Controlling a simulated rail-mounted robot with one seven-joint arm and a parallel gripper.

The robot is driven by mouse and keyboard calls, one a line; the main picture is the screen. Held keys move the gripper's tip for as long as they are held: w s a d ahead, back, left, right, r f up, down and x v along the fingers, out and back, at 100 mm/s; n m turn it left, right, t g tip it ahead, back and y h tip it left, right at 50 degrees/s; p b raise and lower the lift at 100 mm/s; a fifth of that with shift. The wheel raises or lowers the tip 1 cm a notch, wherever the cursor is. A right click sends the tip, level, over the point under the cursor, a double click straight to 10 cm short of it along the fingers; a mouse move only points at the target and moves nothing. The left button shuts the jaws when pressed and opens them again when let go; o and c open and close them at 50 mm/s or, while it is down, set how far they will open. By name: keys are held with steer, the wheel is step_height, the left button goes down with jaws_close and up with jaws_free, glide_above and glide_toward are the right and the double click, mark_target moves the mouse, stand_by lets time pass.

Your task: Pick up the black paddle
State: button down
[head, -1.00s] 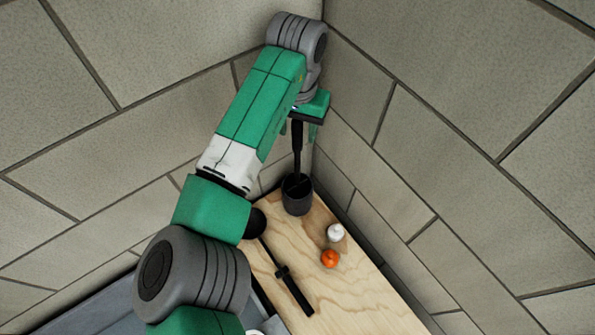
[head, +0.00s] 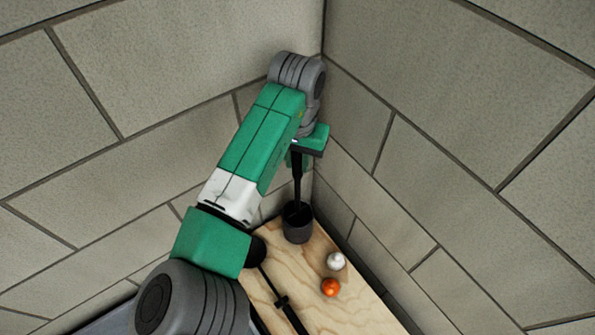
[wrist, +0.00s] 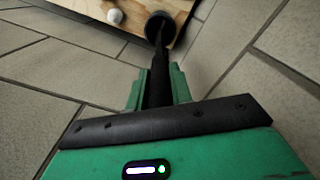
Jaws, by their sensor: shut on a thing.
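The black paddle (head: 297,180) stands nearly upright, its long dark handle running down into a dark round pot (head: 298,231). Its lower end is inside the pot and hidden. My gripper (head: 302,152) is above the pot, shut on the upper part of the handle. In the wrist view the green fingers of my gripper (wrist: 158,92) sit on both sides of the black paddle (wrist: 159,72), which points away to the pot (wrist: 154,25).
A light wooden table (head: 345,309) carries the pot near the wall corner. A white ball (head: 336,261) and an orange ball (head: 330,287) lie right of it. Another long black tool (head: 283,302) lies at the front left. Block walls close in behind and to the right.

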step_height(320, 180, up, 31)
steer(key=p, duration=1.4)
steer(key=shift+p, duration=0.35)
steer(key=shift+r, duration=0.1)
